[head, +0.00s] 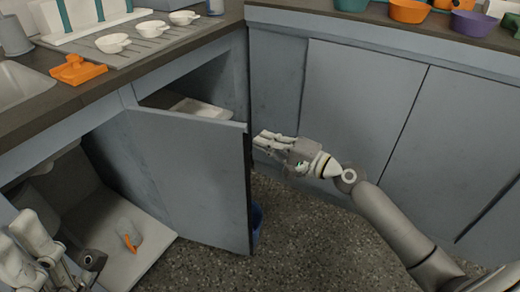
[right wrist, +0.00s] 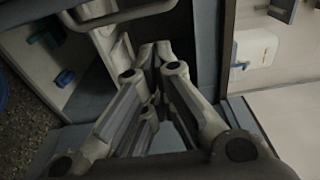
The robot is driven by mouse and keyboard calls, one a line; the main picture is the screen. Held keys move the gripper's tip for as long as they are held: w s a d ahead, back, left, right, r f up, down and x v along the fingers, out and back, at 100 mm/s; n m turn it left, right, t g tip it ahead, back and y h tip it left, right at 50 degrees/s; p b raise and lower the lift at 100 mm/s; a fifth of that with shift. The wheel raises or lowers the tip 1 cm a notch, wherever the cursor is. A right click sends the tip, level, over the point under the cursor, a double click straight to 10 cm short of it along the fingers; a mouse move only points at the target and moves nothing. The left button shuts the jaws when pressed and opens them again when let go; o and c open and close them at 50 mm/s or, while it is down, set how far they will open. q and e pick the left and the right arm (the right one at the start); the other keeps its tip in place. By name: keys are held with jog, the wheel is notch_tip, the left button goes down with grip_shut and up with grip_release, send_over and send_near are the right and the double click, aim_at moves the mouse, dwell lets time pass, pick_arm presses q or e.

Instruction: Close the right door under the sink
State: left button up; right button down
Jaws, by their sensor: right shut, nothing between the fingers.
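The right door under the sink (head: 195,180) stands open in the head view, its grey-blue panel swung out from the cabinet front. An opening shows behind its top edge. My right gripper (head: 262,138) is shut and empty just right of the door's upper free corner. I cannot tell whether it touches the door. In the right wrist view my right gripper (right wrist: 152,52) shows with its fingers together, with cabinet panels around it. My left gripper (head: 28,245) is partly in view at the lower left; its fingers are partly cut off, so its opening is unclear.
A white tray (head: 200,108) sits inside the cabinet behind the door. A blue bin (head: 257,222) is partly hidden by the door. Left of the door, an open compartment holds an orange-handled item (head: 127,236). The counter (head: 150,75) runs above. Speckled floor (head: 300,225) is free right of the door.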

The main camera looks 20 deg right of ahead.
jog(key=shift+s+a+p, duration=0.45)
jog(key=shift+s+a, duration=0.9)
jog(key=shift+a, duration=0.1)
